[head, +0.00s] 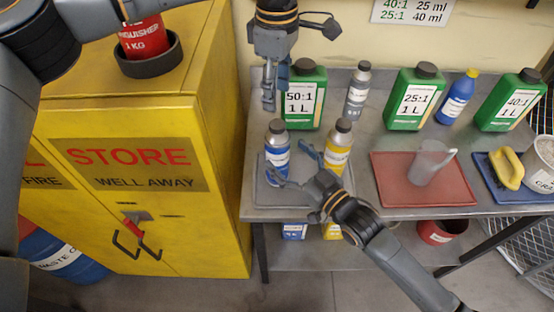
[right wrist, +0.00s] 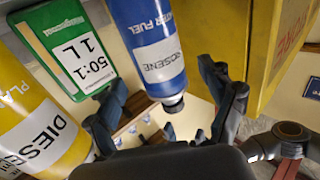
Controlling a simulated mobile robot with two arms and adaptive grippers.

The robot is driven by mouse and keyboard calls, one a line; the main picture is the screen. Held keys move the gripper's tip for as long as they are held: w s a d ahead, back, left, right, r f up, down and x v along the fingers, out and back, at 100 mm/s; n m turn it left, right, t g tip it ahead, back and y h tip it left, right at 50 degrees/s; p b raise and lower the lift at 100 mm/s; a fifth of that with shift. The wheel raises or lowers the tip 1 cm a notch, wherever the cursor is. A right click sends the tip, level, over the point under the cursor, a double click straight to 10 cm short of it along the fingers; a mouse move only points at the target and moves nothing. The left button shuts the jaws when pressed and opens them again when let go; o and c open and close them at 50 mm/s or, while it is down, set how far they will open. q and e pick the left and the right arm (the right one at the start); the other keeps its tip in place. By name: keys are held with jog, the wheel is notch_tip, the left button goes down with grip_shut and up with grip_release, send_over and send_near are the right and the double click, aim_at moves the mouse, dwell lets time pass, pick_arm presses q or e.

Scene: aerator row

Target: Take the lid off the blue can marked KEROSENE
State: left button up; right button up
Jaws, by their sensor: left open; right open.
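The blue can (head: 277,155) stands upright on a grey tray at the left of the bench, with its dark grey lid (head: 277,126) on. In the right wrist view the blue can (right wrist: 143,35) appears upside down; its label reads "...ROSENE", and the lid (right wrist: 172,103) is seated on its neck. My right gripper (head: 288,164) is open, its fingers either side of the can in the head view; contact cannot be told. My left gripper (head: 274,92) is open and empty, pointing down above and slightly behind the can.
A yellow DIESEL can (head: 338,148) stands close to the right. A green 50:1 jug (head: 306,97) and a grey bottle (head: 357,92) stand behind. A red tray (head: 400,190) with a clear jug lies to the right. The yellow cabinet (head: 216,130) flanks the bench's left.

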aim_at(277, 123)
jog(key=shift+x, duration=2.15)
grip_shut()
pick_arm(q)
jog(key=m, duration=0.5)
jog(key=shift+d, duration=0.1)
jog(key=m, duration=0.3)
jog(key=shift+m, duration=0.4)
jog(key=m, duration=0.8)
jog(key=shift+m, duration=0.4)
jog(key=shift+f+m, duration=0.3)
jog(key=shift+f, duration=3.7)
